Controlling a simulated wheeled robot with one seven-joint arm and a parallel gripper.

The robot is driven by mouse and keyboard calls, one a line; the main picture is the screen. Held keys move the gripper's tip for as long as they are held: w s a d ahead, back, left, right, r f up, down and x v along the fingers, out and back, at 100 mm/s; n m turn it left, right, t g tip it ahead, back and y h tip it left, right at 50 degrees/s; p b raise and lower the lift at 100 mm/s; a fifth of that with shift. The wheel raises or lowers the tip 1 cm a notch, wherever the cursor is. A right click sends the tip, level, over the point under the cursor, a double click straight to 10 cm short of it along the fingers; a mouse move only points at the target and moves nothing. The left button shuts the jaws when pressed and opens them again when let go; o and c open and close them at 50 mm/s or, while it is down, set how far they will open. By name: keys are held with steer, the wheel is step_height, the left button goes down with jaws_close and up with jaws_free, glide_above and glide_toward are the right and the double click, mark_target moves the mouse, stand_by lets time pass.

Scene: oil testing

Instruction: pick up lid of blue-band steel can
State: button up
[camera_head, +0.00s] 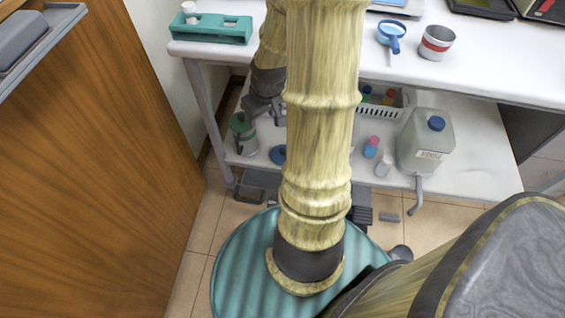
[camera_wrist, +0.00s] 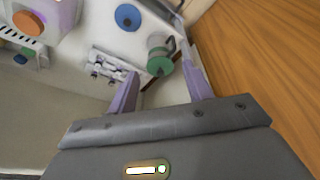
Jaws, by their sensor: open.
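I cannot make out a steel can with a blue band in either view. A flat blue disc with a dark centre, possibly the lid (camera_head: 278,154), is on the lower shelf, partly hidden by my arm. It also shows in the wrist view (camera_wrist: 128,17), near the top edge. A grey can with a green top (camera_head: 242,130) stands beside it on the left, and its green top (camera_wrist: 160,66) shows between my fingers in the wrist view. My gripper (camera_wrist: 162,72) is open and empty, above the shelf's left end. In the head view it (camera_head: 262,108) is partly hidden.
The table edge (camera_head: 470,96) overhangs the lower shelf. A large jug (camera_head: 427,142) and a white basket (camera_head: 397,104) stand on the shelf to the right. A wooden panel (camera_head: 100,150) is close on the left. A red-band steel can (camera_head: 437,42) is on the tabletop.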

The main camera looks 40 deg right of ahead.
steer(key=d+f+b, duration=0.6)
steer(key=f, duration=0.3)
steer(key=s+d+f+t+b, duration=0.1)
steer(key=d+f+b, duration=0.5)
steer(key=f, duration=0.3)
steer(key=shift+f+m+t+b, duration=0.3)
steer(key=shift+m+b, duration=0.1)
steer(key=shift+b, duration=0.35)
steer(key=b+x, duration=0.7)
steer(key=x, duration=0.5)
steer(key=shift+f, duration=0.15)
steer(key=b+x, duration=0.4)
steer(key=x, duration=0.1)
steer(key=shift+w+a+f, duration=0.1)
steer(key=shift+f, duration=0.05)
